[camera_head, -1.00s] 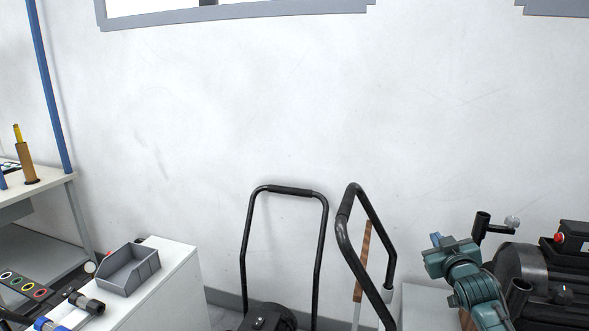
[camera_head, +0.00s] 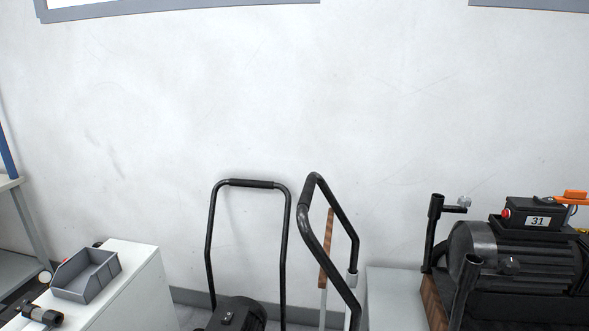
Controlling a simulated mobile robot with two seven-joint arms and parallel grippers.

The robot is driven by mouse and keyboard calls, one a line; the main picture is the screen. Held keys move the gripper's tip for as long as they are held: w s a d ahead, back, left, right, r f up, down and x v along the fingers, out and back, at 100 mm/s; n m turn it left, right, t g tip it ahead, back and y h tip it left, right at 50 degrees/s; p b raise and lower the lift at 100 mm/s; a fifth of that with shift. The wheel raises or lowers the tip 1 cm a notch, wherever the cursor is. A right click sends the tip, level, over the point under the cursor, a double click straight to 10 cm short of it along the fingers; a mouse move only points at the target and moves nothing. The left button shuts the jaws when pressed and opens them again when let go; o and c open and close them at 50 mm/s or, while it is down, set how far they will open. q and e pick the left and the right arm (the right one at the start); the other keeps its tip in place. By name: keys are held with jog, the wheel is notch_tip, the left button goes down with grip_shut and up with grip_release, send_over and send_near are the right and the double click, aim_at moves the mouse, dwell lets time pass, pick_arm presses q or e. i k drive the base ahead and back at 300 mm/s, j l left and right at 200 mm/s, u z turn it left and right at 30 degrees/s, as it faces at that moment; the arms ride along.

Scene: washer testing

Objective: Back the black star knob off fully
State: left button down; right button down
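A small dark knob (camera_head: 508,265) shows on the near side of the black finned motor-like machine (camera_head: 525,256) at the right. I cannot tell whether it is the black star knob; its lobes are too small to make out. A pale round knob (camera_head: 464,202) sits at the end of a short black arm on an upright black post (camera_head: 436,230) beside the machine. Neither of my grippers is in view.
Two black tubular handles, one left (camera_head: 209,245) and one right (camera_head: 309,228), rise in the middle. A grey bin (camera_head: 92,285) sits on a white cabinet (camera_head: 140,295) at the left.

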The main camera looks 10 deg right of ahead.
aim_at(510, 266)
jog(key=z, duration=1.7)
